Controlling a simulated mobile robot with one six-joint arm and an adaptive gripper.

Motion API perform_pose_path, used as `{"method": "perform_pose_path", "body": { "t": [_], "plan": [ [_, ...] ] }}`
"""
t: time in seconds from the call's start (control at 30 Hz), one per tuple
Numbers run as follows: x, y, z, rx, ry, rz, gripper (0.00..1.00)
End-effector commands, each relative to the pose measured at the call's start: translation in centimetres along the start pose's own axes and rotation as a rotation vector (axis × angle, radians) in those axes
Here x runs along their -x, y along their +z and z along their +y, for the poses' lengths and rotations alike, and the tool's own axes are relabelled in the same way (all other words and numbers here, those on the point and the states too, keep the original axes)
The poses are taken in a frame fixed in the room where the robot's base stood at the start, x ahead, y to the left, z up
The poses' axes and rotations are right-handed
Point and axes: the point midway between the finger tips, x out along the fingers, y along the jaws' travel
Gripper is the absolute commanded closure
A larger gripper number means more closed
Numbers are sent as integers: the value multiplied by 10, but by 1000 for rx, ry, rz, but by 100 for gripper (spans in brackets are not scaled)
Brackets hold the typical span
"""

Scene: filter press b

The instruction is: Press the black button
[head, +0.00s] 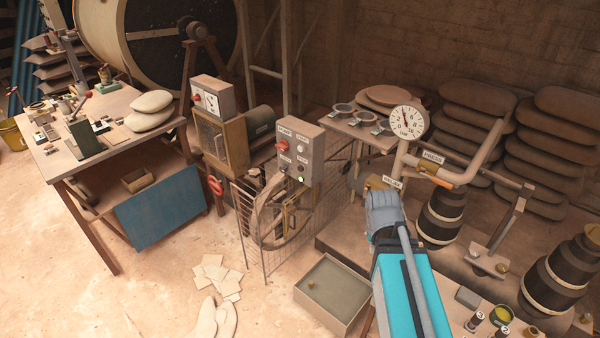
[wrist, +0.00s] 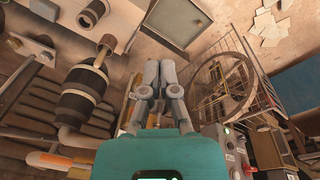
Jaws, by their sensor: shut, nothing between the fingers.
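A grey control box (head: 300,150) stands on a post in the middle of the head view. Its front carries a red knob, a pale button, small dark round controls and a lit green lamp (head: 301,180). The black button is too small to single out with certainty among the dark controls. My gripper (head: 379,192) is right of and nearer than the box, apart from it. In the wrist view its grey fingers (wrist: 159,66) are together and empty. The box shows partly at the lower right of the wrist view (wrist: 217,143), with its labels hard to read.
A wire guard (head: 262,225) around a wheel stands below the box. A pipe with a pressure gauge (head: 408,121) rises behind my gripper. An open tray (head: 331,293) sits on the floor left of my arm. A workbench (head: 110,138) is at the left.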

Motion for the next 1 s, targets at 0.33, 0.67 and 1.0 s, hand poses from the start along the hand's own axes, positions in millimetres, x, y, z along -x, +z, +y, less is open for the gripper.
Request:
{"method": "perform_pose_path", "body": {
  "t": [0.33, 0.67, 1.0],
  "plan": [
    [-55, -109, -15, 49, 237, 321, 100],
    [-73, -218, -72, 193, 414, 715, 100],
    [-77, -302, -184, 444, 484, 1109, 100]
  ]
}}
